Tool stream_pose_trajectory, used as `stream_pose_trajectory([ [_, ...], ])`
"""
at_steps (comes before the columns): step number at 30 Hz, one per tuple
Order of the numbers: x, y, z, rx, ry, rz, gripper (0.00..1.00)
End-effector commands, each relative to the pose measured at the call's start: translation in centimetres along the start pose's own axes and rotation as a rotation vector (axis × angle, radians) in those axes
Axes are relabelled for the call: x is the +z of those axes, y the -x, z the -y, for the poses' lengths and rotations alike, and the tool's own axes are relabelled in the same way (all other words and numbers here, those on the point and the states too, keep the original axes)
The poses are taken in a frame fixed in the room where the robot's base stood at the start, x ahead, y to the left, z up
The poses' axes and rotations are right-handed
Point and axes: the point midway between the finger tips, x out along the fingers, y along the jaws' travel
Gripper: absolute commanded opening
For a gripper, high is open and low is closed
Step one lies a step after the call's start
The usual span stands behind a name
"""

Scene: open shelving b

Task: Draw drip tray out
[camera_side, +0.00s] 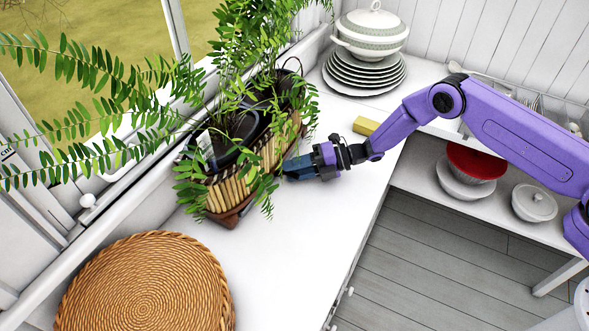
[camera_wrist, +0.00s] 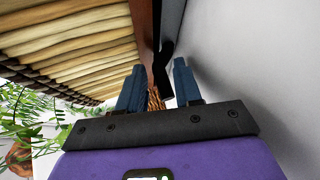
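A long planter (camera_side: 228,188) with bamboo-slat sides and a brown wooden base stands on the white counter under the window. Its slats (camera_wrist: 70,50) and brown base edge (camera_wrist: 143,35) also show in the wrist view. A dark strip (camera_wrist: 172,22) with a black tab (camera_wrist: 161,72) runs along that base, beside the counter surface; it looks like the drip tray, mostly hidden. My gripper (camera_side: 292,169) is low over the counter at the planter's front side. In the wrist view, its blue fingers (camera_wrist: 158,84) are apart, with the black tab between them. I cannot tell whether they touch it.
Fern fronds (camera_side: 265,190) hang over the planter's front. A woven round mat (camera_side: 150,285) lies front left. Stacked plates (camera_side: 365,75) and a yellow block (camera_side: 365,126) are behind my gripper. The counter in front of the planter is clear up to its edge.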

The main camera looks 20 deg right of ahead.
Motion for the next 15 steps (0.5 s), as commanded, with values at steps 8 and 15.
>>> stream_pose_trajectory([
  [8,-0.07,-0.47,0.01,0.0,-0.001,-0.001,0.34],
  [15,-0.06,-0.44,0.0,0.0,0.0,-0.001,0.0],
])
